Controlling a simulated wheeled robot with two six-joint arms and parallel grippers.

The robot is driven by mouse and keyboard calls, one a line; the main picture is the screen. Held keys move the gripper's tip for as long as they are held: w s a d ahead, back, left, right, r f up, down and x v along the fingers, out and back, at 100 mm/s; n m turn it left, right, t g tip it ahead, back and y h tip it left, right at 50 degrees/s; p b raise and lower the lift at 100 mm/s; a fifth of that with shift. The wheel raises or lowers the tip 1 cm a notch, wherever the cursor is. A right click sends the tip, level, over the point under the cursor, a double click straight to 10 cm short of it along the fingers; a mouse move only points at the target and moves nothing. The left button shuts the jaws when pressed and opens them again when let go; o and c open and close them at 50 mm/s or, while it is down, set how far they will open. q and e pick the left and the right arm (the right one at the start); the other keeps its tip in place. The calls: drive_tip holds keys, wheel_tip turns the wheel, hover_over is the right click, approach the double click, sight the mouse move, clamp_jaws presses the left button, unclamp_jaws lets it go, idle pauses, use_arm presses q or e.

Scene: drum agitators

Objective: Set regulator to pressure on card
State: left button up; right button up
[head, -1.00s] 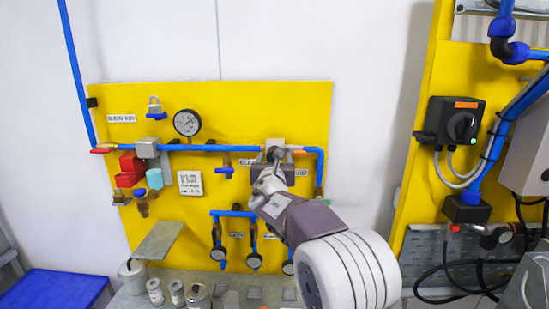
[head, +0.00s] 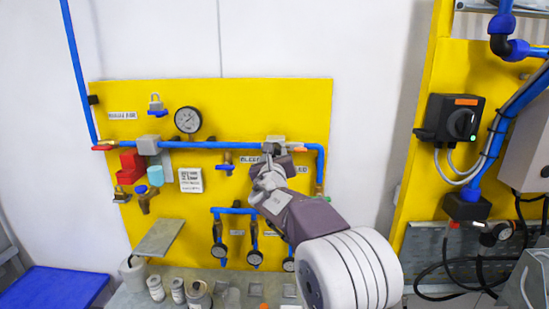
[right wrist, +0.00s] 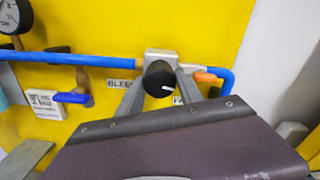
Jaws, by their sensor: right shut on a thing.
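A grey regulator block (head: 276,139) sits on the blue pipe at the right part of the yellow panel. In the right wrist view its black round knob (right wrist: 158,80) shows a white pointer mark aimed to the right. My right gripper (head: 271,153) is shut on the knob, with one finger on each side of it. In the head view the gripper mostly hides the knob. A round white gauge (head: 188,120) is left of it; its reading is too small to tell. A white card (head: 190,180) hangs below the gauge; its print is not readable. My left gripper is out of view.
A blue-handled valve (head: 226,164) and an orange-tipped fitting (right wrist: 206,77) flank the knob. Small gauges (head: 255,257) hang on the lower pipe. Red boxes (head: 131,166) and a grey plate (head: 159,238) are at left. A black switch box (head: 455,122) is at right.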

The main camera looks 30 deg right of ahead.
drive_tip(key=n, duration=0.3)
drive_tip(key=shift+n, duration=0.4)
drive_tip(key=shift+n+p, duration=0.35)
drive_tip(key=shift+n, duration=1.95)
drive_tip(key=o, duration=1.4)
drive_tip(key=shift+d, duration=0.1)
drive_tip(key=shift+w+d, duration=0.1)
drive_tip(key=b+v, duration=0.2)
drive_tip(key=v, duration=0.7)
